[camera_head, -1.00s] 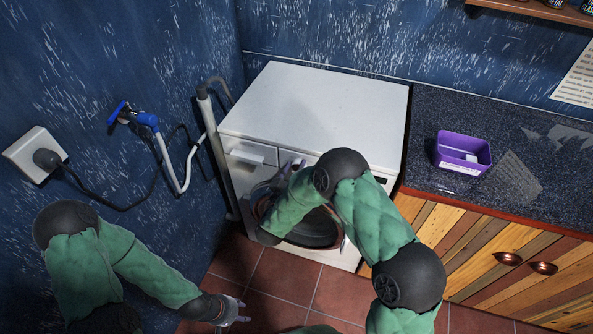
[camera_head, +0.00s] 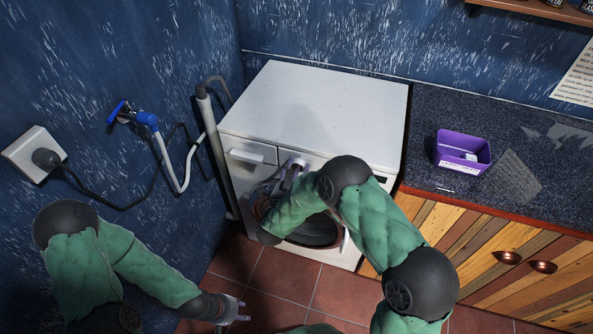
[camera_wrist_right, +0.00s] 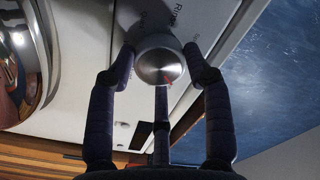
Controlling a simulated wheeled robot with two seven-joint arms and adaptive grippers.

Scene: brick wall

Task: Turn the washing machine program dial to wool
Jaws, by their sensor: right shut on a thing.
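The white washing machine (camera_head: 315,105) stands against the blue wall, its control panel and round door on the front. The silver program dial (camera_wrist_right: 158,66) shows in the right wrist view, with a red mark on its lower right edge. Printed program words surround it, one reading like "Rins"; I cannot read wool. My right gripper (camera_wrist_right: 157,72) is shut on the dial, its dark fingers around the rim. In the head view the right gripper (camera_head: 292,166) is at the panel and the dial is hidden. My left gripper (camera_head: 243,310) is open and empty, low over the floor.
A dark worktop (camera_head: 430,120) with a purple tub (camera_head: 462,142) adjoins the machine on the right, above wooden cupboard doors. A grey pipe (camera_head: 215,150), a blue tap (camera_head: 140,118) and a socket (camera_head: 34,153) are on the left. Tiled floor (camera_head: 285,272) is free in front.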

